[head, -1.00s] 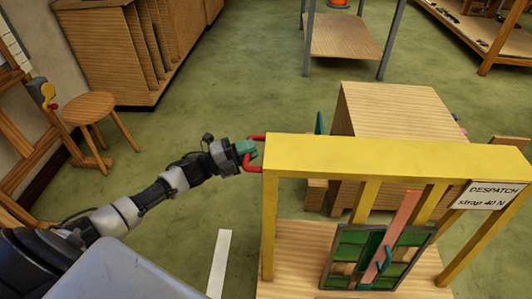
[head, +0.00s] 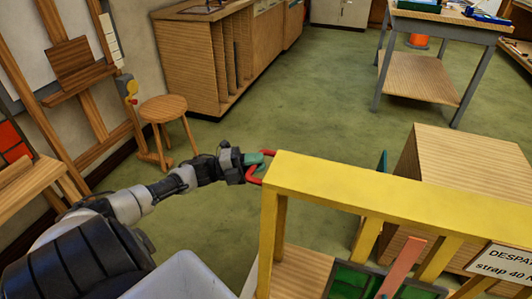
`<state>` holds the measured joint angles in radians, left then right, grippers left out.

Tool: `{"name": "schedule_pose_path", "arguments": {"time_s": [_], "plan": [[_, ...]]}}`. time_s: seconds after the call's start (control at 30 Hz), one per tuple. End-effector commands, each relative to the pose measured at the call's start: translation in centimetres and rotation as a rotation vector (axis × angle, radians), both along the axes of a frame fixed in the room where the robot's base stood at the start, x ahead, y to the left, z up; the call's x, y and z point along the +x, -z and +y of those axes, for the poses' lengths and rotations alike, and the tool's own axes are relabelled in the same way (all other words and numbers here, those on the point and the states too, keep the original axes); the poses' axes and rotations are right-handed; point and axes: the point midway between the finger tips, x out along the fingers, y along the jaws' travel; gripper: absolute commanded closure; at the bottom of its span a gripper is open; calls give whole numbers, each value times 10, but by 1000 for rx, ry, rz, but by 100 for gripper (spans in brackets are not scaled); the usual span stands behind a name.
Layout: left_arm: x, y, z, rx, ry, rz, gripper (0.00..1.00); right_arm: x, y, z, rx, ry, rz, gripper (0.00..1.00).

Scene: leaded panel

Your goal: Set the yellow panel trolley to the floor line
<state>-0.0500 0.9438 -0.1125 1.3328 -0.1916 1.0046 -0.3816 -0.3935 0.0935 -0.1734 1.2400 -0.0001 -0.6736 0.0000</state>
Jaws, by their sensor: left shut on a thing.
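The yellow panel trolley (head: 350,190) stands at the lower right in the head view, with its yellow top beam running to the right edge. A green leaded panel (head: 350,281) with a pink strap (head: 403,266) stands on its wooden deck (head: 303,268), cut off by the bottom edge. My left gripper (head: 256,160) is shut on the red handle (head: 261,180) at the beam's left end. The white floor line (head: 250,284) shows only as a small piece left of the trolley's yellow post. My right gripper is not in view.
A wooden crate-like block (head: 470,155) stands just behind the trolley. A stool (head: 167,112) and an easel (head: 80,75) stand at the left. A grey-legged table (head: 440,30) stands at the back right. Green floor is clear in the middle.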

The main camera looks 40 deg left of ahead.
Motion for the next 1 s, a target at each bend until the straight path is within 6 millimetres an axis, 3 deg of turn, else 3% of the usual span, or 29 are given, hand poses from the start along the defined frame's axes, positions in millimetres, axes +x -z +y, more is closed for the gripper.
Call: {"name": "schedule_pose_path", "arguments": {"time_s": [0.5,0.53,0.67,1.0], "plan": [[-2,0,6,1,-4,2,100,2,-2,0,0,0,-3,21],[-2,0,6,0,-4,1,76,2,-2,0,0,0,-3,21],[-2,0,5,1,-3,1,56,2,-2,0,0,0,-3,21],[-4,1,7,0,-2,2,56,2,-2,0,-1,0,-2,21]]}}
